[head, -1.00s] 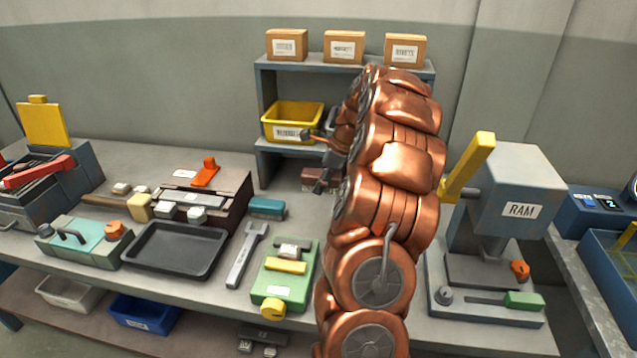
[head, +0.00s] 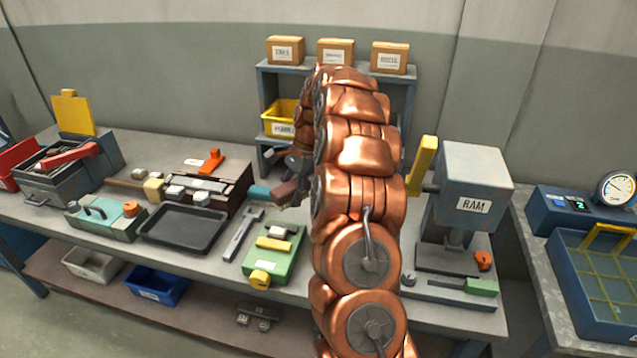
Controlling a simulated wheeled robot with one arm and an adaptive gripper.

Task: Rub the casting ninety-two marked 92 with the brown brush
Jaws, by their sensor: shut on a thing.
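The brown brush (head: 286,194) is a small brown block, held up in front of the shelf unit. My gripper (head: 289,178) is shut on it, partly hidden behind my copper arm. Several small grey castings are in the head view: one (head: 279,229) on the green fixture (head: 262,262), others (head: 200,197) at the dark block (head: 228,192) left of centre, and one (head: 138,174) further left. Their markings are too small to read, so I cannot tell which is 92. The brush appears apart from all of them.
A teal block (head: 259,193) is just left of the brush. A black tray (head: 182,228) and a grey wrench (head: 241,236) lie on the bench. The RAM press (head: 473,190) stands right of my arm. A yellow bin (head: 279,114) is on the shelf unit behind.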

